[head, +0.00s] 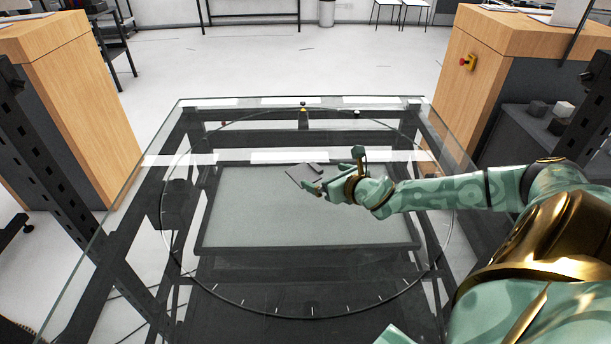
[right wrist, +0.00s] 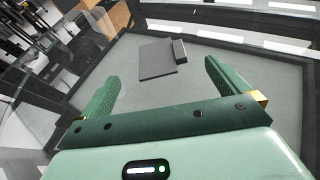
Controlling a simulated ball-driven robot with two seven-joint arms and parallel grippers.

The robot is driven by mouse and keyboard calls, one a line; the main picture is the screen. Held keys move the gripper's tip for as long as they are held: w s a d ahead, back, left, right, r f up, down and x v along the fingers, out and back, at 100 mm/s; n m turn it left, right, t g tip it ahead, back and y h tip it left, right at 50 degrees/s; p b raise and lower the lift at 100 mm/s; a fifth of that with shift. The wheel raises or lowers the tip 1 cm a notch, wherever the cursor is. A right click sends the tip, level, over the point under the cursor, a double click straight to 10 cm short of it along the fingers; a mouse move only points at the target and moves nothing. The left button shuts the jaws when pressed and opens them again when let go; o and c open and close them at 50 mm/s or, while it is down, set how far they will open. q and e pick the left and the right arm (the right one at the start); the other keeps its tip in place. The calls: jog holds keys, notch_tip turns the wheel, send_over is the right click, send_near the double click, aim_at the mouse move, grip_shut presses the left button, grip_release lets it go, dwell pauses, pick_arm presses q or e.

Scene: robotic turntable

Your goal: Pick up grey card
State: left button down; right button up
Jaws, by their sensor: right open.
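A flat dark grey card (head: 300,174) lies near the back edge of the grey-green panel on the glass turntable. It also shows in the right wrist view (right wrist: 156,61), with a small dark block (right wrist: 179,51) at its right edge. My right gripper (head: 315,188) comes in from the right, close to the card. In the right wrist view its two green fingers (right wrist: 160,80) are spread apart with nothing between them, and the card lies beyond their tips. The card and gripper do not visibly touch. My left gripper is not in view.
The grey-green panel (head: 290,225) has a dark frame and is otherwise clear. The glass top (head: 110,215) carries a ring with tick marks. Small dark and white pieces (head: 357,113) sit at its back. Wooden cabinets (head: 70,95) stand at both sides.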

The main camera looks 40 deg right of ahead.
aim_at(304, 170)
jog(key=x, duration=0.3)
jog(key=shift+w+d+f+b, duration=0.15)
jog(key=shift+w+f+b, duration=0.15)
jog(key=shift+b, duration=0.1)
jog(key=b+x, duration=0.1)
jog(key=x, duration=0.1)
jog(key=b+x, duration=0.1)
jog(key=x, duration=0.1)
jog(key=shift+w+f, duration=0.1)
jog(key=shift+f, duration=0.35)
jog(key=shift+w, duration=0.4)
jog(key=shift+s, duration=0.1)
jog(key=shift+c, duration=0.3)
jog(key=c, duration=0.8)
